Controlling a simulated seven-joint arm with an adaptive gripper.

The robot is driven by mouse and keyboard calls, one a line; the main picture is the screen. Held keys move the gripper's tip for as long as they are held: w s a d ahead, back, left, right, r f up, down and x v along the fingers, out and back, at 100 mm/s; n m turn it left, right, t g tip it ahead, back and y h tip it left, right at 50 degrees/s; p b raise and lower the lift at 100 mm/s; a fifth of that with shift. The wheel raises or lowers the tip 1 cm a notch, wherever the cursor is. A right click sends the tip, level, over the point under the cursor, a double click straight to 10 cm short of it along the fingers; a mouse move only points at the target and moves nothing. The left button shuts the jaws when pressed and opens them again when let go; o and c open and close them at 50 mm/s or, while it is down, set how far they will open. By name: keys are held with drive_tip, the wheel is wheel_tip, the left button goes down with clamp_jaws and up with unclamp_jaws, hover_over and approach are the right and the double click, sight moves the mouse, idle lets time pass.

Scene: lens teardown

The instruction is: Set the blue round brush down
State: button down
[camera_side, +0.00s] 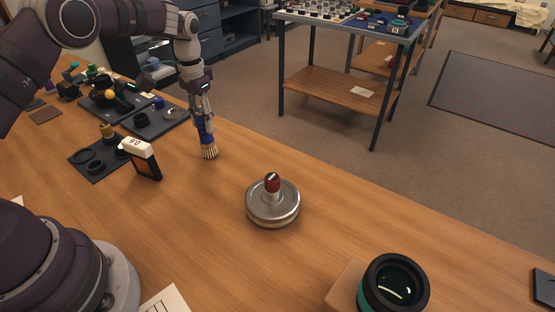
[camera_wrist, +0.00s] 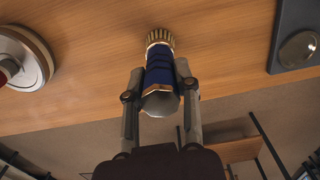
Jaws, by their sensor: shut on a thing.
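The blue round brush (camera_side: 208,140) has a blue handle, brass-coloured bands and a ring of pale bristles. My gripper (camera_side: 203,114) is shut on its handle, and the brush hangs roughly upright with bristles down. The bristle tips are at or just above the wooden table near its far edge; I cannot tell whether they touch. In the wrist view the brush (camera_wrist: 160,73) sits between the two fingers of my gripper (camera_wrist: 160,88), with its bristles pointing away toward the table.
A round metal piece with a red knob (camera_side: 272,204) stands right of the brush. A black-framed white-topped block (camera_side: 142,158) and dark mats with parts (camera_side: 97,158) lie left. A lens (camera_side: 393,285) is at front right. The wood around the brush is clear.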

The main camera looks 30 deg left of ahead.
drive_tip(key=shift+f, duration=0.25)
drive_tip(key=c, duration=0.8)
unclamp_jaws()
